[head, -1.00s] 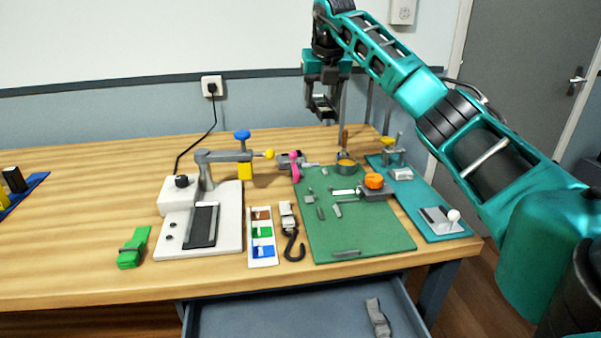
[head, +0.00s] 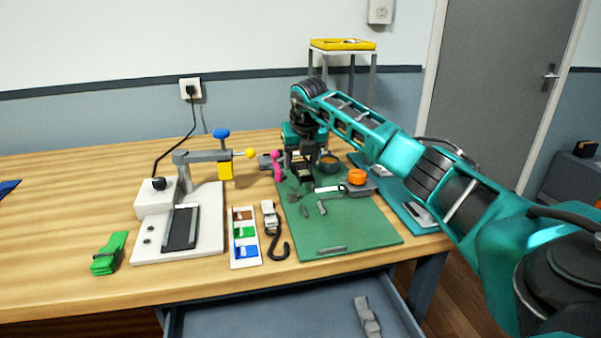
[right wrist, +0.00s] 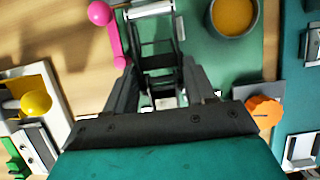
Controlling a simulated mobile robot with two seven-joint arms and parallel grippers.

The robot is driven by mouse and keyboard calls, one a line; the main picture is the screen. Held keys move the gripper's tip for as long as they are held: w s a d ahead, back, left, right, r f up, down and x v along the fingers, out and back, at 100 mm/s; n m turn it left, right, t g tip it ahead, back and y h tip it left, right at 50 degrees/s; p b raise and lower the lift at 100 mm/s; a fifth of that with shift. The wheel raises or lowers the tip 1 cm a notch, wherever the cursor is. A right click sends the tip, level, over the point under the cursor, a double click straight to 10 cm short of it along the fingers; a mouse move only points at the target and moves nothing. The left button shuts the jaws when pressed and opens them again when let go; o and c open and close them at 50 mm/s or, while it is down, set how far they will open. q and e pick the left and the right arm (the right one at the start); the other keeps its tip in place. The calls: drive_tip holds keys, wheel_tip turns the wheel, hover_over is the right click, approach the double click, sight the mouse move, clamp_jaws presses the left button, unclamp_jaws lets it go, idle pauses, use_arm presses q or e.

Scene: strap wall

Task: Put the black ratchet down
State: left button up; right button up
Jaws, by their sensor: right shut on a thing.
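My right gripper (head: 302,178) is low over the far left part of the green mat (head: 350,228), beside the pink-handled tool. It is shut on the black ratchet (right wrist: 153,52), a dark frame with grey metal parts, which shows between the fingers in the right wrist view. In the head view the ratchet is small, dark and partly merged with the gripper. I cannot tell whether it touches the mat. My left gripper is not in view.
Near the gripper are the pink-handled tool (head: 277,166), a round cup (head: 328,163) and an orange knob (head: 357,176). Small grey parts lie on the mat, whose front half is mostly clear. A white press-like fixture (head: 208,233) stands left. The drawer (head: 270,315) is open.

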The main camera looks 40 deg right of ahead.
sight(301, 164)
wheel_tip(301, 164, down, 3)
drive_tip(key=shift+f, duration=0.2)
drive_tip(key=o, duration=0.9)
drive_tip(key=shift+o, duration=0.2)
drive_tip(key=shift+r, duration=0.1)
drive_tip(key=shift+s+r, duration=0.1)
drive_tip(key=shift+r, duration=0.25)
drive_tip(key=p+v, duration=0.1)
drive_tip(key=v, duration=1)
drive_tip(key=shift+s+r, duration=0.1)
drive_tip(key=shift+r, duration=0.05)
